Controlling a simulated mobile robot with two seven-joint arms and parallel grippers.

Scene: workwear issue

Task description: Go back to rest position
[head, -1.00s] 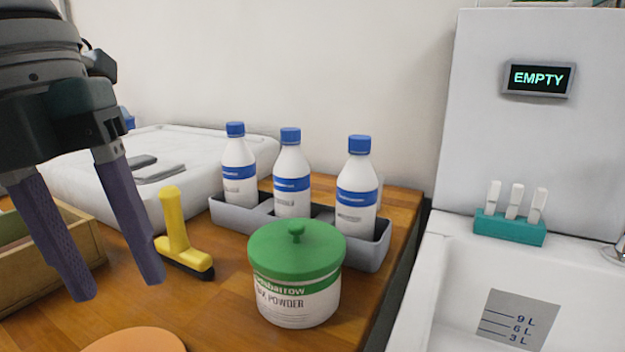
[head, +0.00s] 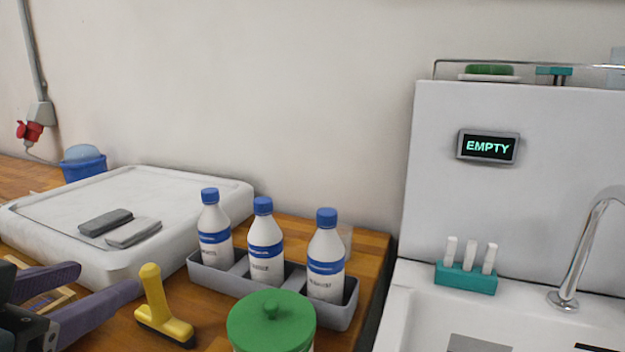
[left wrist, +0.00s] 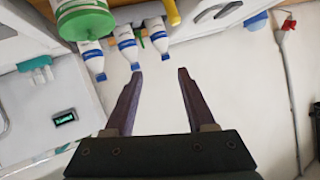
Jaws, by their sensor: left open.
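My left gripper (head: 112,292) is at the lower left of the head view, low over the wooden counter and left of a yellow-handled brush (head: 163,308). Its two purple fingers are apart. In the left wrist view the left gripper (left wrist: 160,72) shows spread fingers with nothing between them, and the scene appears upside down. My right gripper is in neither view.
A grey rack (head: 220,280) holds three white bottles with blue caps. A green-lidded tub (head: 271,322) stands in front of it. A white tray (head: 40,232) with two grey blocks lies left. A white sink unit (head: 400,310) with a tap (head: 585,240) is right.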

